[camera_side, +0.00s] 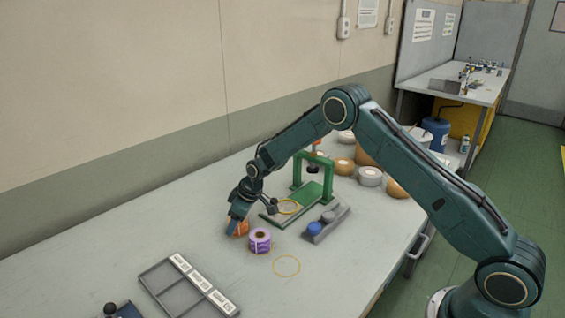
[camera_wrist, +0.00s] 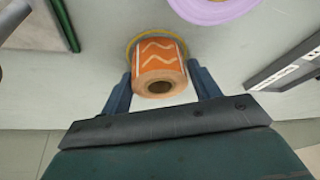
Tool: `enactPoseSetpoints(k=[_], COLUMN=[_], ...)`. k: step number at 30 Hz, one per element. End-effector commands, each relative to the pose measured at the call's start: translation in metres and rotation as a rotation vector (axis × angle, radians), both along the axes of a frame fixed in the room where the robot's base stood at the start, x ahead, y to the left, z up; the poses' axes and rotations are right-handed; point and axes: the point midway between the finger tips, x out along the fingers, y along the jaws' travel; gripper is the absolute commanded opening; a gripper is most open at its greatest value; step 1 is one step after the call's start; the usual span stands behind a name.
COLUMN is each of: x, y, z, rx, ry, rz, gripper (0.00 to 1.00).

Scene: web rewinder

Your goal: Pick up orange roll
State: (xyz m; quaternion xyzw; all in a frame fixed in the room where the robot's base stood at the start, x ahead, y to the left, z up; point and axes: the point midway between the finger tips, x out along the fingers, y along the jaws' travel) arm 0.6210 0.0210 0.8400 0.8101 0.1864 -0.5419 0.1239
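The orange roll (camera_wrist: 160,62) has a white zigzag pattern and a brown core, and it stands within a yellow ring (camera_wrist: 131,46) marked on the table. My gripper (camera_wrist: 160,78) is low over it, with one finger on each side of the roll. The fingers are very near its sides; whether both touch is not clear. In the side view my gripper (camera_side: 238,222) points down and hides much of the orange roll (camera_side: 242,230). I cannot tell whether the roll rests on the table.
A purple roll (camera_side: 260,240) stands close to the right. A green stand (camera_side: 318,188) is behind, beside a grey holder (camera_side: 327,224) with a blue item. An empty yellow ring (camera_side: 286,266) and a grey tray with labels (camera_side: 172,296) are in front. Several rolls stand at the back.

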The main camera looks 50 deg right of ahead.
Motion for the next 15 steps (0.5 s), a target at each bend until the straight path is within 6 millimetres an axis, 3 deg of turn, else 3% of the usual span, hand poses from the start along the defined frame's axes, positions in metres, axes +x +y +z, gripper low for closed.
enactPoseSetpoints(k=[1,5,15], x=[0.0000,0.0000,0.0003], y=[0.0000,0.0000,0.0000], z=[0.0001,0.0001,0.0022], rx=[0.000,0.000,0.000], ry=[0.000,0.000,-0.001], rz=[0.000,0.000,0.000], gripper=[0.51,0.27,0.27])
